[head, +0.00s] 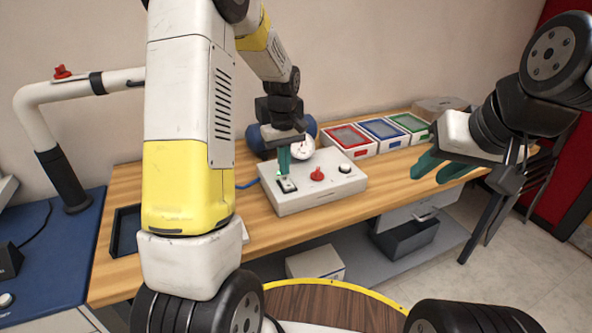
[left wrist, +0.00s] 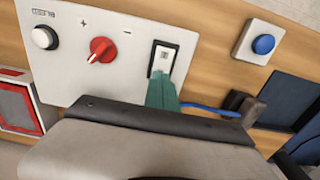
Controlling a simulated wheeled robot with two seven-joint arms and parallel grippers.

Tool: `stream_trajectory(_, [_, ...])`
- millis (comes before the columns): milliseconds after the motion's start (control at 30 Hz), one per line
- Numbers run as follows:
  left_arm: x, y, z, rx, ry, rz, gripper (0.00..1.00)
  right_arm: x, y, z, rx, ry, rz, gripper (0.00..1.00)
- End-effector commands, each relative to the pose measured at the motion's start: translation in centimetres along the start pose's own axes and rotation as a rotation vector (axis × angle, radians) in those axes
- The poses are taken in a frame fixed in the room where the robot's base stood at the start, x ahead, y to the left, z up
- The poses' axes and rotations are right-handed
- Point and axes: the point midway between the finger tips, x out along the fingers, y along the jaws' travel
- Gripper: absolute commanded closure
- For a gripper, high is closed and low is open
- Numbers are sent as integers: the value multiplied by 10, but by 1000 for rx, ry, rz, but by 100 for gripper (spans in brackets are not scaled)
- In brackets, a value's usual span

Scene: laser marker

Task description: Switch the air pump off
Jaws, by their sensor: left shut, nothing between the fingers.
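The pale control box (head: 318,197) stands on the wooden bench. It carries a black-framed rocker switch (head: 287,185), a red knob (head: 317,174) and a dark-rimmed button (head: 345,168). A small green light (head: 279,173) shows near the switch. My left gripper (head: 284,160) is shut and empty, its green fingers pointing down at the switch. In the left wrist view the fingertips (left wrist: 162,92) overlap the lower edge of the switch (left wrist: 163,58); I cannot tell whether they touch it. A blue tank (head: 256,137), perhaps the pump, stands behind the gripper. My right gripper (head: 440,166) is open and empty.
A white-faced gauge (head: 302,149) is close behind my left fingers. Red, blue and green trays (head: 382,131) stand to the right. A separate blue button (left wrist: 264,44) and a blue cable (left wrist: 210,109) lie near the box.

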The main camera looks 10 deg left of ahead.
Motion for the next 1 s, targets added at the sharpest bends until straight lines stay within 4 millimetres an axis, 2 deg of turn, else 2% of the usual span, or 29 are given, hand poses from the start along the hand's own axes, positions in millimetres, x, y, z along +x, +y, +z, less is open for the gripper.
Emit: stream_trajectory(1000, [7,0,0,0,-1,-1,100,0,0,0,0,0,0,67])
